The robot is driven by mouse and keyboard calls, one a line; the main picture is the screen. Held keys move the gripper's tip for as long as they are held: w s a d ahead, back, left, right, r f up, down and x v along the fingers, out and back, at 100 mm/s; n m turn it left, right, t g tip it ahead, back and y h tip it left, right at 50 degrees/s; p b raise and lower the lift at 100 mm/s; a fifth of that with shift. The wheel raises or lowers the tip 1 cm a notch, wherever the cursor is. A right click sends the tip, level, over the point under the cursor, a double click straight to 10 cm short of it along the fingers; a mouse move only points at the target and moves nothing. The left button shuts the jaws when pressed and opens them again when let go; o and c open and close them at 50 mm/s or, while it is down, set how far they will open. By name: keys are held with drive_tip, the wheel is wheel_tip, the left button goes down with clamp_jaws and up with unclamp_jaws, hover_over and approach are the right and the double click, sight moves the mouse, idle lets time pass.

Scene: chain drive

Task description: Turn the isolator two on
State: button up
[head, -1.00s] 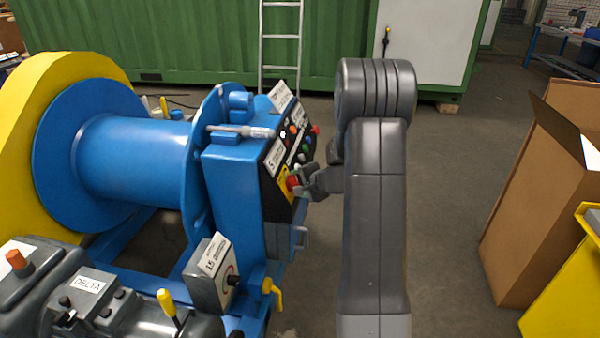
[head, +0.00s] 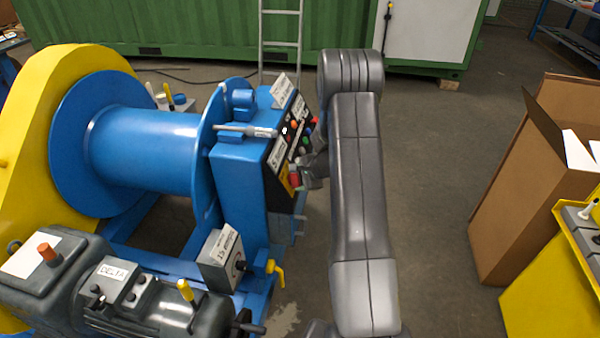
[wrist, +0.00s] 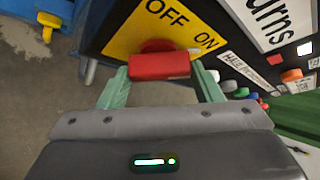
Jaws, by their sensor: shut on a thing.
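A red isolator handle (wrist: 160,66) sits on a yellow plate (wrist: 140,32) marked OFF and ON in the wrist view. In the head view the red handle (head: 294,178) is on the right side of the blue control box (head: 240,185). My gripper (wrist: 160,78) is shut on the handle, one finger at each end of it; in the head view my gripper (head: 305,176) reaches it from the right. The handle's pointing end is not clear, and I cannot read a number for this isolator.
Coloured buttons (wrist: 291,75) lie close to the right of the plate. A grey box (head: 222,258) with its own switch and a yellow lever (head: 276,271) stand below. A blue drum (head: 145,148) is at left. A cardboard box (head: 530,200) is at right, with open floor between.

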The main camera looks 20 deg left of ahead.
idle(0.5)
drive_tip(key=o, duration=1)
drive_tip(key=v, duration=1.4)
drive_tip(key=shift+w+a, duration=0.1)
drive_tip(key=shift+f, duration=0.1)
drive_tip(key=x, duration=1.3)
drive_tip(key=shift+a+f, duration=0.15)
drive_tip(key=shift+f, duration=0.05)
drive_tip(key=shift+w, duration=0.1)
